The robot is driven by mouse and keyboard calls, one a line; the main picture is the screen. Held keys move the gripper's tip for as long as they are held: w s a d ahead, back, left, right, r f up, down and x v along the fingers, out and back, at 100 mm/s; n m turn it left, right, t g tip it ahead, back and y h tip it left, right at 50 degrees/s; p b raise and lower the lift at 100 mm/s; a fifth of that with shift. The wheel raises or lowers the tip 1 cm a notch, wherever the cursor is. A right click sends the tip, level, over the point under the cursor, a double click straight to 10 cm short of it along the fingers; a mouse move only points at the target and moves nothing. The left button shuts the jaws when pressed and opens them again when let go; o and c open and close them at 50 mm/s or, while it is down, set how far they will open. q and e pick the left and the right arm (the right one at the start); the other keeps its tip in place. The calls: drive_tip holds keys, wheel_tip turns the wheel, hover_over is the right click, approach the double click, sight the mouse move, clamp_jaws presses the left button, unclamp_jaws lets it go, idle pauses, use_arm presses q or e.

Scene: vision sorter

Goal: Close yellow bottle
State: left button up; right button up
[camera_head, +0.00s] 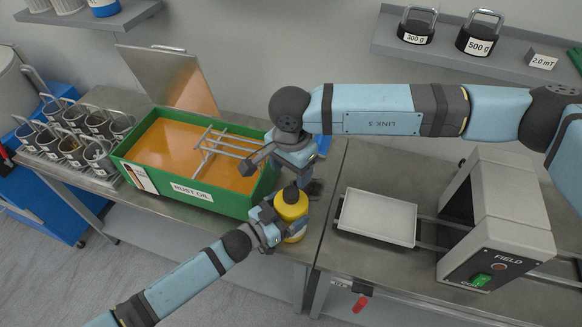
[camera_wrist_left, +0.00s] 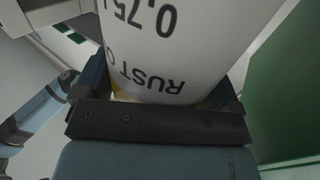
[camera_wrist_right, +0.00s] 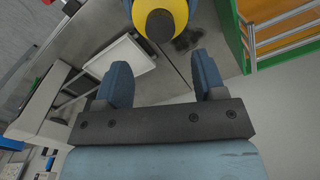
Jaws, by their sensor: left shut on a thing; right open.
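The yellow bottle (camera_head: 292,212) stands upright at the table's front edge, right of the green tray. Its yellow top with a dark, round centre shows in the right wrist view (camera_wrist_right: 160,26). I cannot tell if that dark part is a cap or an opening. My left gripper (camera_head: 274,222) is shut on the bottle from the front left. In the left wrist view the bottle's white label (camera_wrist_left: 180,45) fills the space between the fingers. My right gripper (camera_head: 284,170) is open and empty above the bottle. In its wrist view the bottle is beyond the fingertips (camera_wrist_right: 160,70).
The green rust oil tray (camera_head: 230,205) holds orange liquid and a metal rack. A dark shape (camera_head: 315,189) lies just right of the bottle, unclear. A white tray (camera_head: 377,218) and a grey field device (camera_head: 500,220) stand on the right table. Several metal cups (camera_head: 72,150) stand left.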

sight(291, 192)
drive_tip(key=shift+f, duration=0.1)
wheel_tip(291, 192, down, 8)
drive_tip(key=shift+r, duration=0.1)
idle(0.6)
drive_tip(key=c, duration=1)
drive_tip(key=shift+o, duration=0.2)
drive_tip(key=m, duration=0.5)
drive_tip(key=o, duration=1)
drive_tip(key=shift+r, duration=0.1)
